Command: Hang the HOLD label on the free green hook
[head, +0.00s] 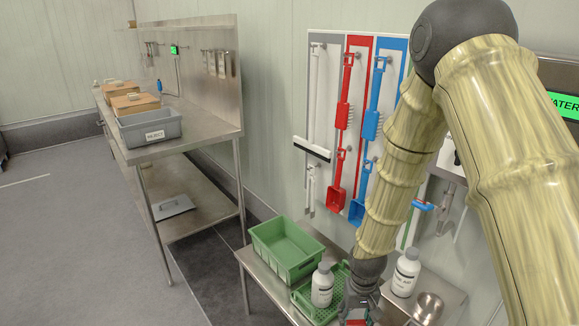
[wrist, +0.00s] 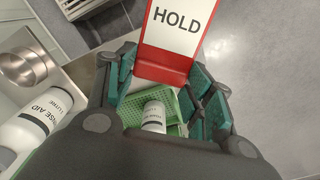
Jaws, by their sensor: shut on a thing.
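The HOLD label (wrist: 178,28), a white card with a red border and black lettering, is between the teal-padded fingers of my gripper (wrist: 165,75) in the wrist view. My gripper is shut on its red lower end. In the head view my gripper (head: 361,300) is low at the bottom edge, over the front of the steel bench, and a bit of red shows below it. The wall tool board (head: 318,100) has grey, red and blue panels with hanging tools. My arm covers its right part, where only a thin green strip shows. I cannot make out a free green hook.
A green bin (head: 285,252), a green basket (head: 303,298) with a white bottle (head: 322,286), a rinse aid bottle (head: 406,272) and a steel cup (head: 428,307) crowd the low bench. A steel table (head: 190,142) with a grey bin (head: 148,130) stands left. Floor on the left is clear.

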